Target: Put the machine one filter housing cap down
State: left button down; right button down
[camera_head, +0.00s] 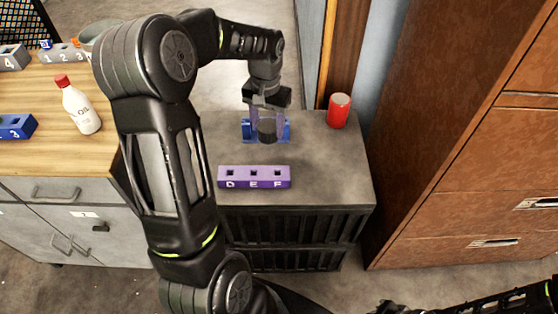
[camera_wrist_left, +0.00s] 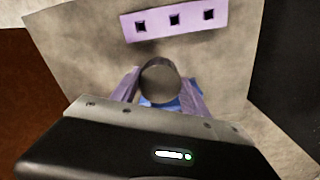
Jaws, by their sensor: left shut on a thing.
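My left gripper (camera_head: 267,115) points down over the grey cabinet top, its purple fingers on either side of a dark, round cap (camera_head: 267,130). In the left wrist view the cap (camera_wrist_left: 160,82) sits between the two fingers, its round grey face showing, and the left gripper (camera_wrist_left: 160,88) is shut on it. A blue holder (camera_head: 284,130) is beneath and around the cap in the head view. It also shows behind the cap in the left wrist view (camera_wrist_left: 188,103). I cannot tell whether the cap touches it. My right gripper is not seen; only part of that arm shows.
A purple block lettered D, E, F (camera_head: 254,177) lies in front of the blue holder. A red can (camera_head: 339,110) stands at the back right of the grey top (camera_head: 330,170). A white oil bottle (camera_head: 80,106) stands on the wooden counter at left. Brown drawers (camera_head: 470,180) rise at right.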

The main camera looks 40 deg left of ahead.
pick_arm(q)
send_over(269, 159)
jog(key=shift+f, duration=3.1)
jog(key=shift+f, duration=1.85)
jog(key=shift+f+b, duration=0.2)
jog(key=shift+b, duration=0.2)
jog(key=c, duration=0.6)
grip_release()
jog(key=shift+o, duration=0.2)
jog(key=shift+r, duration=0.15)
notch_tip(269, 159, up, 12)
jog(key=shift+r+p, duration=0.1)
jog(key=shift+p, duration=0.5)
